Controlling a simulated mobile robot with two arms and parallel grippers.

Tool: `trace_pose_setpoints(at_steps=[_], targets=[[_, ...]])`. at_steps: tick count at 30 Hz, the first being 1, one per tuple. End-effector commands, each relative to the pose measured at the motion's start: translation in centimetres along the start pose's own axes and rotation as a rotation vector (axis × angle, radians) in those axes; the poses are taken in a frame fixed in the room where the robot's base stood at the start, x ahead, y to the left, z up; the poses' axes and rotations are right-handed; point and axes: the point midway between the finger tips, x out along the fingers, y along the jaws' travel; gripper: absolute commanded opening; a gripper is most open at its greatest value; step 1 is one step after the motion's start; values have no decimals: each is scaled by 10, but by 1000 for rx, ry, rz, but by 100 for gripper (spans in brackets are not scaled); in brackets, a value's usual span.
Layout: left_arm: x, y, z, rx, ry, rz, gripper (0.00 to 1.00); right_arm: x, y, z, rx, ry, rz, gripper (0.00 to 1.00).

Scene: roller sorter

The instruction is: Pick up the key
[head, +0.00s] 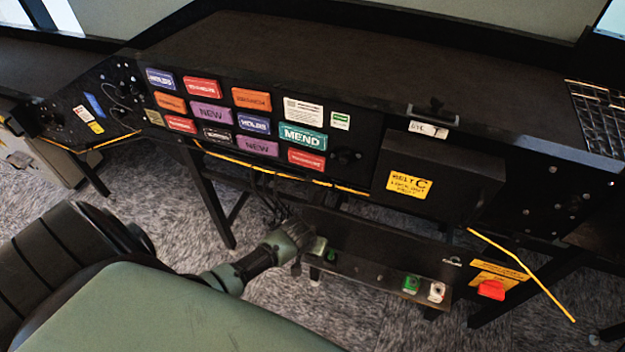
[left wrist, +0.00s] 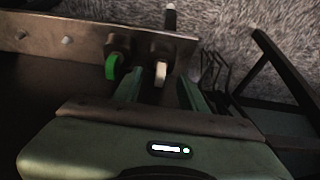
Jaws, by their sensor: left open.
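No thing in these frames shows clearly as a key. In the left wrist view a round green piece (left wrist: 112,66) and a pale upright piece (left wrist: 160,73) stick out from a panel; I cannot tell whether either is the key. My left gripper (head: 318,246) is at the panel's left part. In the left wrist view its fingers (left wrist: 159,80) are apart and empty, with the pale piece in line between them. My right gripper is not in view.
A red switch (head: 490,289) on a yellow plate sits right of the panel. A black box with a yellow label (head: 409,185) hangs above it. Yellow cord (head: 522,265) runs along the front. Coloured signs (head: 303,137) cover the sorter's front. Table legs (head: 207,195) stand on grey carpet.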

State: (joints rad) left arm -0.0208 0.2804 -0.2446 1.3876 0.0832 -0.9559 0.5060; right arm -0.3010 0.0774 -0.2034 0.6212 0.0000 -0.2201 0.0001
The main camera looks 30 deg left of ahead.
Motion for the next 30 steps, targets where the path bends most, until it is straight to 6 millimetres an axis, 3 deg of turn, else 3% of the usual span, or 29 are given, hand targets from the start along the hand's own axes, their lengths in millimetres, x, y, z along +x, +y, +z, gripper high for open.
trace_pose_setpoints(at_steps=[4,11,12,16,17,30], targets=[[13,1,0,0,1,1,42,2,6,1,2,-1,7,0],[14,1,0,1,1,1,42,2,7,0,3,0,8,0],[14,1,0,1,1,1,39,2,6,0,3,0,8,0],[14,1,0,1,1,1,3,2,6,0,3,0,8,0],[14,1,0,1,1,1,0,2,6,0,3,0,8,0],[9,1,-3,1,3,1,0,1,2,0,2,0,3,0]])
